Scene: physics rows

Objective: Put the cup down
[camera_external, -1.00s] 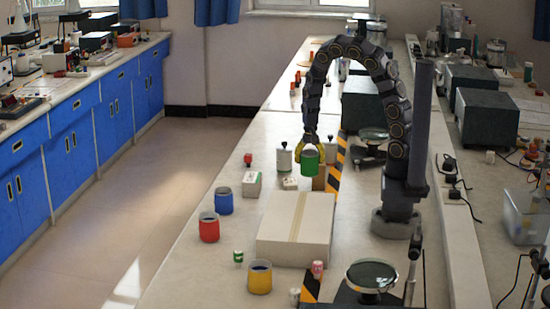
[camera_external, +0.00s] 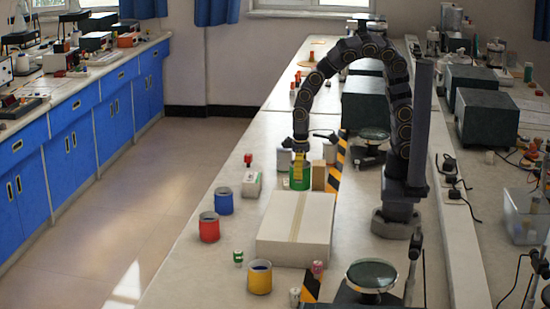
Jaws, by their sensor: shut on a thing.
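The green cup (camera_external: 300,183) is upright at the back of the bench, behind the large white box. My gripper (camera_external: 299,166) points straight down, and its yellow fingers are shut on the cup at its upper part. The cup's base is low, near the bench top, but I cannot tell whether it touches. The box partly hides the area just in front of it.
A large white box (camera_external: 296,228) lies in front of the cup. A tan block (camera_external: 319,175) stands close on its right. A blue cup (camera_external: 224,201), a red cup (camera_external: 209,227) and a yellow cup (camera_external: 260,277) stand to the left and front. A small white box (camera_external: 252,184) is left.

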